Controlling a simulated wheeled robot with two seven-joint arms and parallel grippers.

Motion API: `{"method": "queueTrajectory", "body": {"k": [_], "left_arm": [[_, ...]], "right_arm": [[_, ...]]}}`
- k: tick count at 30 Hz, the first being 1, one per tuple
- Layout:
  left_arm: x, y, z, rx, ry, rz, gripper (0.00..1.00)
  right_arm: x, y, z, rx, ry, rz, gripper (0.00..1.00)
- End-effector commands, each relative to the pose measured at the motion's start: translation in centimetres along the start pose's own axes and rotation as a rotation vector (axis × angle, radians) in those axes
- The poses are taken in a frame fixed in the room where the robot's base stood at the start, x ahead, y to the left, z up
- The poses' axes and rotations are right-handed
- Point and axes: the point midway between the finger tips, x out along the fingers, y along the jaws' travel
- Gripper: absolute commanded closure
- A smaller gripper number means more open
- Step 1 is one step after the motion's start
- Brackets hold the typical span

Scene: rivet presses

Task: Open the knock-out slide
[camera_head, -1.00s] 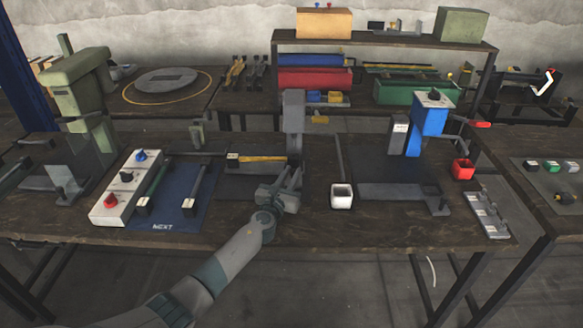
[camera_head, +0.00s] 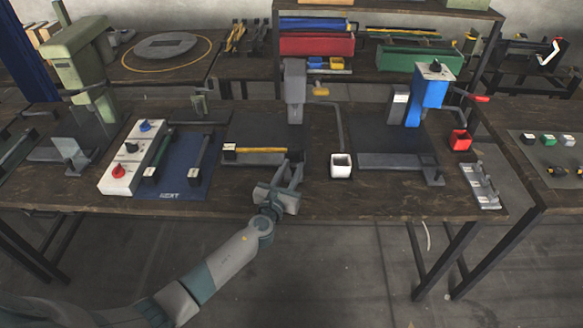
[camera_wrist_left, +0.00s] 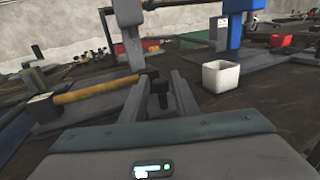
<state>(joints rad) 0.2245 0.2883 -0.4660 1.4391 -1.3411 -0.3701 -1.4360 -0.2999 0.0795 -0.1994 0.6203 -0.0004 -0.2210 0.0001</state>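The knock-out slide seems to be the low grey bar with a yellow stripe (camera_head: 262,150) on the dark plate left of centre, in front of the grey upright press (camera_head: 294,90). Its yellow bar also shows in the left wrist view (camera_wrist_left: 95,91). My left gripper (camera_head: 284,178) is at the right end of this bar, on its near side. In the left wrist view the two fingers (camera_wrist_left: 161,76) stand apart, with a small dark post (camera_wrist_left: 158,92) between them. I cannot tell whether they touch it. My right gripper is out of view.
A white tub (camera_head: 341,166) stands right of the gripper. A white control box (camera_head: 132,155) with knobs and a blue mat (camera_head: 182,183) lie to the left. A blue press (camera_head: 430,92) and red bin (camera_head: 460,140) are on the right. The table's front strip is mostly clear.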

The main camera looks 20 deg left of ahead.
Motion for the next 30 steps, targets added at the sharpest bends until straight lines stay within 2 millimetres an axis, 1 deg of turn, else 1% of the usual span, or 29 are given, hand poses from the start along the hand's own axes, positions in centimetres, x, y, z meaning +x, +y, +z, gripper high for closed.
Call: {"method": "queueTrajectory", "body": {"k": [11,17,20,23,30], "left_arm": [[-0.1,0.0,0.0,0.0,0.0,0.0,0.62],[-1.1,0.0,-0.1,0.0,0.001,0.0,0.62],[-2.2,0.0,-0.1,0.0,0.001,-0.001,0.62],[-3.7,0.0,-0.1,0.0,0.001,-0.002,0.62],[-8.4,0.0,-0.2,-0.001,0.002,-0.001,0.62]], "right_arm": [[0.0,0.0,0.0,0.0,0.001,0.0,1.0],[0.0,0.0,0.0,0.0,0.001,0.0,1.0],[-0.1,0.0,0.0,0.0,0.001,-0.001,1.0],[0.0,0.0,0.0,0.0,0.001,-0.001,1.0],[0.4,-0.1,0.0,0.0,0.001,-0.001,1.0]]}}
